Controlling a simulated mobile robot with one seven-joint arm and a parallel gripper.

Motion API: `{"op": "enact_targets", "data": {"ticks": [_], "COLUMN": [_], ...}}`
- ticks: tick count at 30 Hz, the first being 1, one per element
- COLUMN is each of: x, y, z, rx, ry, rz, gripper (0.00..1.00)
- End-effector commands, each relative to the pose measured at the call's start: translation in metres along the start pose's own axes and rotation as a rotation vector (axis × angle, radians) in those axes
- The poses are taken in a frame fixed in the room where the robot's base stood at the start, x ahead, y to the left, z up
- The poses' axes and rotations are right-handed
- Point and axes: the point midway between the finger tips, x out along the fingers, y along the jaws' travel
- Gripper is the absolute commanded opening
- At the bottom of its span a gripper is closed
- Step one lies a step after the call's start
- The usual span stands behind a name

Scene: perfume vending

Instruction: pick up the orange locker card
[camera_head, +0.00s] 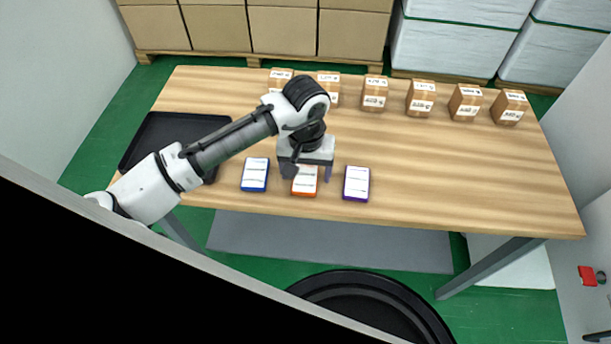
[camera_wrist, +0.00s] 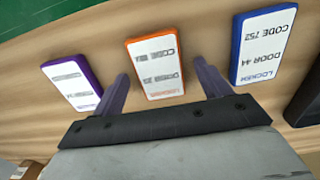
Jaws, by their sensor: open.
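The orange locker card (camera_head: 305,187) lies flat on the wooden table near its front edge, with a white label on top. It is the middle card of a row of three. In the wrist view the orange card (camera_wrist: 156,68) lies between and just beyond the two fingertips. My gripper (camera_head: 305,174) is open and empty, above the card with one finger toward each side of it. It also shows in the wrist view (camera_wrist: 160,68). The gripper body hides the card's far part in the head view. Whether the fingers reach down beside the card, I cannot tell.
A blue card (camera_head: 255,174) lies left of the orange one and a purple card (camera_head: 356,183) right of it, both with gaps. A black tray (camera_head: 150,143) is at the table's left. Several small boxes (camera_head: 421,97) line the back. The table's right part is clear.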

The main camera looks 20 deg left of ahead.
Motion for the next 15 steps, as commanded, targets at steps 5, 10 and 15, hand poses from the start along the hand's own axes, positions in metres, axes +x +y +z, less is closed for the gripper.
{"op": "enact_targets", "data": {"ticks": [5,10,15], "x": [-0.0002,-0.0003,-0.0004], "y": [0.0000,0.0000,0.0000], "z": [0.0000,0.0000,0.0000], "rx": [0.000,0.000,0.000], "ry": [0.000,-0.001,0.000], "rz": [0.000,0.000,0.000], "gripper": [0.61,0.38,0.28]}}
